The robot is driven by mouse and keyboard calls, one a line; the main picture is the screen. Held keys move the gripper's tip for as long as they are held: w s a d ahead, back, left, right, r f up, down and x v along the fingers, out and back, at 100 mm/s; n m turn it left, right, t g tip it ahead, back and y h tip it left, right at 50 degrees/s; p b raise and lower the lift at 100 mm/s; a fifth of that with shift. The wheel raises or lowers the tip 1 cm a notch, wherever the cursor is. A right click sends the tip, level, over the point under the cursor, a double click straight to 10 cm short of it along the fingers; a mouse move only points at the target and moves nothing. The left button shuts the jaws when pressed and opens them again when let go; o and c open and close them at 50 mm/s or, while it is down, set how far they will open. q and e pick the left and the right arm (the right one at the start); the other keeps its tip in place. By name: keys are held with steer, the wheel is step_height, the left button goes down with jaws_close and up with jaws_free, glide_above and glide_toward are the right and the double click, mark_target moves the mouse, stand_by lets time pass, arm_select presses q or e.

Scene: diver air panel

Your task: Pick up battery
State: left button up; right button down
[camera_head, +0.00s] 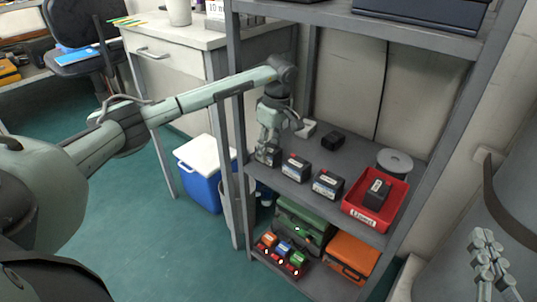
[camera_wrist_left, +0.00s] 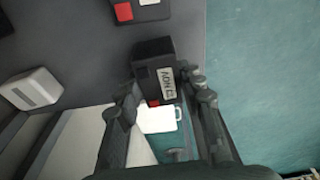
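A black battery (camera_wrist_left: 155,65) with a white label and a red patch lies just ahead of my left fingertips in the left wrist view. In the head view, my left gripper (camera_head: 267,150) points down at the left end of the middle shelf, over this battery, which it partly hides. The left gripper (camera_wrist_left: 165,100) is open, its fingers apart; I cannot tell whether they touch the battery. Two similar labelled batteries (camera_head: 295,167) (camera_head: 327,184) stand to its right along the shelf's front. My right gripper (camera_head: 488,252) is at the lower right, away from the shelf.
A red bin (camera_head: 359,211) at the shelf's right end holds another dark battery (camera_head: 376,193). Behind are a black block (camera_head: 332,140), a small white item (camera_head: 306,129) and a grey reel (camera_head: 394,162). The shelf's upright (camera_head: 238,130) stands close left of my gripper.

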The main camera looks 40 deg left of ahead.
arm_select(q)
jaws_close()
steer(key=shift+r, duration=0.1)
